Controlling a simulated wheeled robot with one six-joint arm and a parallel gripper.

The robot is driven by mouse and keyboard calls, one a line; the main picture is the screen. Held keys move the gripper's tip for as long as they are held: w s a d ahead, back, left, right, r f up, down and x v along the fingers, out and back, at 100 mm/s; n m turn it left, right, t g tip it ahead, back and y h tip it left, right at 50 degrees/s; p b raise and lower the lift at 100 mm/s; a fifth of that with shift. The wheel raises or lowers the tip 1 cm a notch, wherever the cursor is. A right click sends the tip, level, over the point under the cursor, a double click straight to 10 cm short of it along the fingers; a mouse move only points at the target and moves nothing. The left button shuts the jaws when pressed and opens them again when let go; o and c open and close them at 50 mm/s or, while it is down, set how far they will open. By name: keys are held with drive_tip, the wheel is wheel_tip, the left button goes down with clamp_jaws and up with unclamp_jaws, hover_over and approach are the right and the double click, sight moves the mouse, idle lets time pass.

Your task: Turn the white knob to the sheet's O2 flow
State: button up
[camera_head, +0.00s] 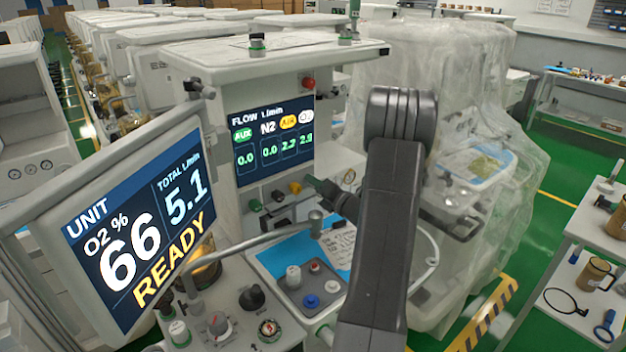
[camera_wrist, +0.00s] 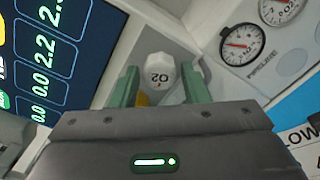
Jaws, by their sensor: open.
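The white knob (camera_wrist: 159,72), marked O2, shows in the wrist view between the two green fingers of my gripper (camera_wrist: 161,84). The fingers are apart, one on each side of it; I cannot tell whether they touch it. In the head view my gripper (camera_head: 318,186) is at the panel below the flow screen, and the white knob is hidden there. The flow screen (camera_head: 274,140) reads AUX 0.0, N2 0.0, AIR 2.2 and O2 about 2.9. The sheet (camera_head: 338,246) lies on the worktop, partly behind my arm; its O2 figure is too small to read surely.
A yellow knob (camera_head: 295,188) and dark knobs sit left of my gripper. The unit monitor (camera_head: 135,225) reads O2 66 %, total 5.1, READY. Gauges (camera_wrist: 240,44) are right of the white knob. A plastic-covered cart (camera_head: 480,120) stands to the right, a side table (camera_head: 590,235) beyond green floor.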

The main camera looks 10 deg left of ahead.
drive_tip(key=shift+x, duration=0.95)
drive_tip(key=shift+c, duration=0.2)
drive_tip(key=c, duration=0.7)
drive_tip(key=shift+o, duration=0.3)
drive_tip(key=shift+f+b, duration=0.15)
drive_tip(key=shift+b, duration=0.25)
